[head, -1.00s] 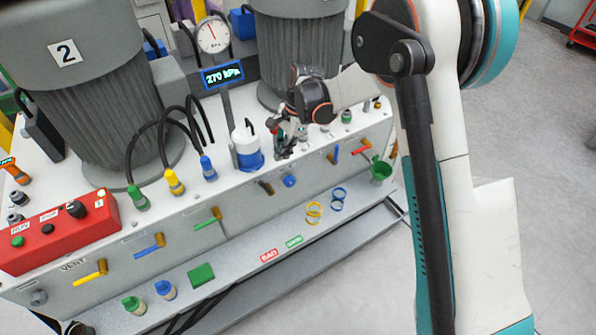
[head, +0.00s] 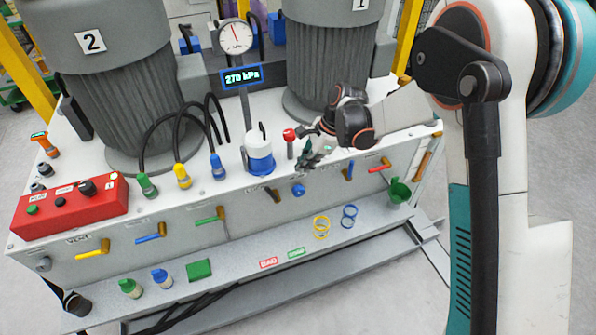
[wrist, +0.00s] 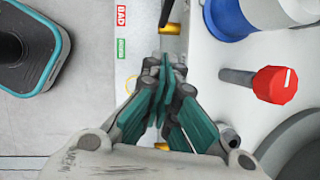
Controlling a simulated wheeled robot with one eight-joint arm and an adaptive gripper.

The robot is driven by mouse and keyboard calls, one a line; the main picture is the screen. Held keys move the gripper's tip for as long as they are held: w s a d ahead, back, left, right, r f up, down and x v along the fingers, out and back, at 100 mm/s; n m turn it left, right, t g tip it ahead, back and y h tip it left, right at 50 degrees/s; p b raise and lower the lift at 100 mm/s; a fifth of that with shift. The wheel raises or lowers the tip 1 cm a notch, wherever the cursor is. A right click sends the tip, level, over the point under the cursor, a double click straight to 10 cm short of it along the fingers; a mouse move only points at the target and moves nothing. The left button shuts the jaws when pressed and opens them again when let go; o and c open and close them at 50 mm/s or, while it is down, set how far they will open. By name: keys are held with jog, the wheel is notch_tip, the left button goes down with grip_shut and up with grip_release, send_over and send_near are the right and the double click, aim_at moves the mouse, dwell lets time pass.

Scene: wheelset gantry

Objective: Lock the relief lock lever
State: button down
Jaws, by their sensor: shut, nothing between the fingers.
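A short lever with a red knob (head: 289,134) and a dark stem stands on the white bench top, just right of the blue-and-white canister (head: 259,158). It may be the relief lock lever; I read no label on it. In the wrist view the red knob (wrist: 275,85) has a white mark and its stem points left. My gripper (head: 309,160) is right of and nearer than the lever, apart from it. In the wrist view my gripper (wrist: 165,95) has its teal fingers together and empty, left of the knob with a gap between.
A gauge (head: 235,37) and a 270 kPa display (head: 241,77) stand behind the canister. Coloured valve handles line the front panel, including a red one (head: 379,166). A red control box (head: 70,207) sits at left. Large grey motors (head: 130,90) block the back.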

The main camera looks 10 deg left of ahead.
jog(key=b, duration=0.3)
send_near(276, 196)
notch_tip(276, 196, down, 3)
jog(key=w+d, duration=0.1)
jog(key=d, duration=0.1)
jog(key=shift+s+a+f+b, duration=0.15)
jog(key=shift+a+f+b, duration=0.05)
jog(key=shift+a, duration=0.4)
jog(key=shift+s+a+f+b, duration=0.15)
jog(key=shift+a+f, duration=0.1)
jog(key=shift+a, duration=0.4)
jog(key=shift+s+a+f+b, duration=0.15)
jog(key=shift+a+f+b, duration=0.05)
jog(key=shift+a, duration=0.4)
jog(key=shift+a, duration=0.1)
